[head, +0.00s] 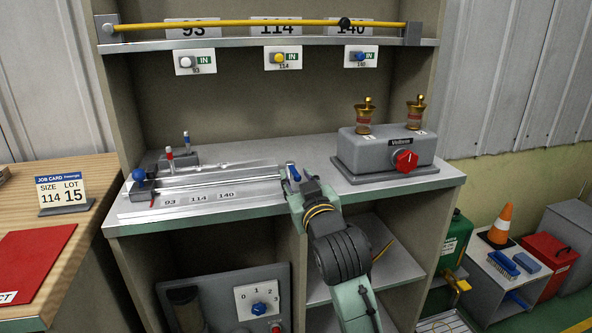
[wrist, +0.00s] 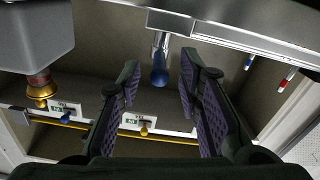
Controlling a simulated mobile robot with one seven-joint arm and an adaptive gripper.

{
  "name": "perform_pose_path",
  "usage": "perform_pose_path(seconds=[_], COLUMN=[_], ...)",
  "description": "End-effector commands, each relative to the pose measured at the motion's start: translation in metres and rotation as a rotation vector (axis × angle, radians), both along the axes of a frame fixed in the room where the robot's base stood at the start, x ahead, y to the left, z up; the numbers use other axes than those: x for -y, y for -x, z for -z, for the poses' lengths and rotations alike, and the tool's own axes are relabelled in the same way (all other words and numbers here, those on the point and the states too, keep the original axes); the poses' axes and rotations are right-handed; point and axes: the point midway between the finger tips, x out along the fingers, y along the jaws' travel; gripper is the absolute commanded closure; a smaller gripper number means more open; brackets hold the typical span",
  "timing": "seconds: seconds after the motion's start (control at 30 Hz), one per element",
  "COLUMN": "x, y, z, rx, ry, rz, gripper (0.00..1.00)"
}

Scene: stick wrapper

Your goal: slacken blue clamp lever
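The blue clamp lever (head: 293,172) stands at the right end of the rail on the shelf top. In the wrist view its blue rounded handle (wrist: 160,74) hangs from a metal stem, as that view looks upside down. My gripper (head: 299,186) reaches up to the shelf's front edge beside the lever. In the wrist view its two fingers (wrist: 160,62) are apart, with the handle showing in the gap between the tips. No contact with either finger shows. The lever's base is partly hidden by my gripper in the head view.
A slide rail (head: 215,183) with a blue ball knob (head: 138,174) lies to the left. Small red and blue levers (head: 170,154) stand behind it. A grey box with a red knob (head: 404,160) stands to the right. A yellow rod (head: 260,23) spans the upper shelf.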

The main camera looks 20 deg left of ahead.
Motion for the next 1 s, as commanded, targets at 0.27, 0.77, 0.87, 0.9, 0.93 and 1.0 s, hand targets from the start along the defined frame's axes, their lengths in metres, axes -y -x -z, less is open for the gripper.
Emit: perform_pose_path(seconds=[0.27,0.77,0.87,0.9,0.93,1.0], x=[-0.017,-0.018,-0.018,-0.018,-0.018,-0.018], y=[-0.024,-0.026,-0.026,-0.026,-0.026,-0.026], z=[0.0,0.0,0.0,0.0,0.0,0.0], rx=[0.0,0.001,0.001,0.001,0.001,0.001], ry=[0.0,-0.001,-0.001,-0.001,-0.001,-0.001], rz=[-0.001,0.0,0.0,0.0,0.0,0.0], gripper=[0.68,0.8,0.87,0.9,0.92,0.96])
